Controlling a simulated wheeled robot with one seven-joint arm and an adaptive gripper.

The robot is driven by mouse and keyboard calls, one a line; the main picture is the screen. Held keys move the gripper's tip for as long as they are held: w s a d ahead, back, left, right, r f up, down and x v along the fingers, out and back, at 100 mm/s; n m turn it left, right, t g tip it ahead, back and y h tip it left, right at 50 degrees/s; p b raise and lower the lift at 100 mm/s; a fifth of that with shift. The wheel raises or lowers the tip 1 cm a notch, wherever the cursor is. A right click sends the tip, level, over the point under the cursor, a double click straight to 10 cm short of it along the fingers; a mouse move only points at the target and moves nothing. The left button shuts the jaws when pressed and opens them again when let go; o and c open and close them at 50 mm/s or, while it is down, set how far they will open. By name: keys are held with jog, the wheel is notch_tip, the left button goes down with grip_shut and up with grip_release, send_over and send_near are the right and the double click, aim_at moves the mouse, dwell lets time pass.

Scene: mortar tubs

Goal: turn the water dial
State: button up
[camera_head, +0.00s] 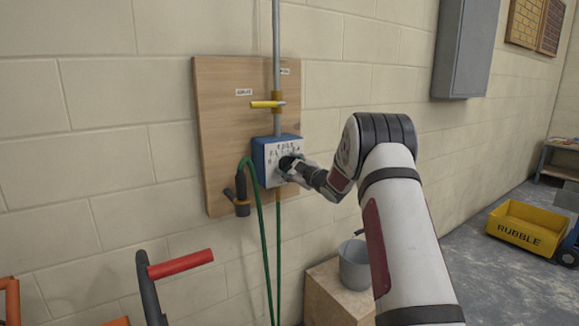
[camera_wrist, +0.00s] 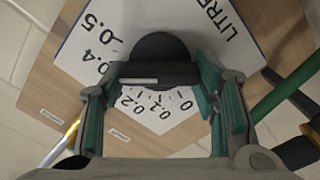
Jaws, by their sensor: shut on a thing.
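The water dial (camera_wrist: 160,70) is a black knob with a raised bar, on a white face marked in litres. In the wrist view the bar lies between the two teal-padded fingers of my gripper (camera_wrist: 158,100), which is shut on it. Numbers such as 0, 0.1, 0.2, 0.4 and 0.5 show around the knob. In the head view the dial box (camera_head: 258,155) is blue with a white face, on a wooden board. My gripper (camera_head: 290,166) is at the face's right side and hides part of the knob.
The wooden board (camera_head: 215,110) carries a pipe with a yellow-handled valve (camera_head: 267,104) above the box. A green hose (camera_head: 259,210) hangs below, beside a dark nozzle (camera_head: 239,200). A grey bucket (camera_head: 355,265) stands on a wooden block below my arm. A yellow rubble tub (camera_head: 525,228) is at right.

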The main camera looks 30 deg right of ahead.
jog(key=shift+f, duration=0.1)
jog(key=o, duration=1.2)
jog(key=shift+c, duration=0.2)
jog(key=shift+s, duration=0.1)
jog(key=s, duration=1.1)
jog(key=shift+s+d, duration=0.25)
jog(key=shift+s, duration=0.15)
